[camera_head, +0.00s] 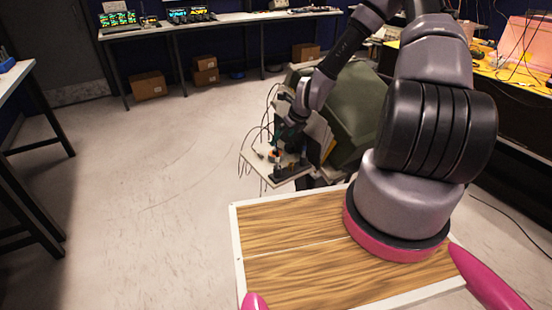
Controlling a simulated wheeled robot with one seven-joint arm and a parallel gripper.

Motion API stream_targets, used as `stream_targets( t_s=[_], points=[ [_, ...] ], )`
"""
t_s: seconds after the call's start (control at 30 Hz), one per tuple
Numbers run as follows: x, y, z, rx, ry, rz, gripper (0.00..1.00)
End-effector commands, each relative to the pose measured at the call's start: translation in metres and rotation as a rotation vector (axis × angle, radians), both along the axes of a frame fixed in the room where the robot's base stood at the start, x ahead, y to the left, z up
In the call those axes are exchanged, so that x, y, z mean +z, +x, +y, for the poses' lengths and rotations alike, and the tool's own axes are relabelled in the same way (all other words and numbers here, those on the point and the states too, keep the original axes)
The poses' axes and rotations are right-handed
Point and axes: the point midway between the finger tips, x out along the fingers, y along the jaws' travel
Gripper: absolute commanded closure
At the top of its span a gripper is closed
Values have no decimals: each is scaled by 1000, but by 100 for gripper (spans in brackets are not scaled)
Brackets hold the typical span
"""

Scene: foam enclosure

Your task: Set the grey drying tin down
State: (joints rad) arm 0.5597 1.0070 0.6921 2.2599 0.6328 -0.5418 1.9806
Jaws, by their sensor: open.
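My gripper (288,134) is the dark end of my arm. It points down over a small pale board (254,166) beyond the front of my base. It is open, but its fingertips are small and dark against the parts behind them. Small green, orange and black items crowd the board below and beside it. I cannot pick out the grey drying tin among them; it may be hidden or too small to tell. I cannot tell whether the gripper touches anything.
A large dark green box-like body (358,112) stands right of the board. Thin cables hang around the board. A bench with screens (240,18) runs along the back, with cardboard boxes (149,86) beneath. A yellow-topped bench (505,68) is at right. Open floor (150,200) lies left.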

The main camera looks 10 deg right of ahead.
Motion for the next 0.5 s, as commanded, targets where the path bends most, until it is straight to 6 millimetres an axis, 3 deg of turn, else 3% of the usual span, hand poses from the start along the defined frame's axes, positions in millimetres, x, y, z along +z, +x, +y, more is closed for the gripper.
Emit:
stream_targets(
  t_s=[0.3,0.5],
  points=[
    [-39,15,11,-30,17,10,0],
    [-54,24,14,-30,16,9,0]
  ],
)
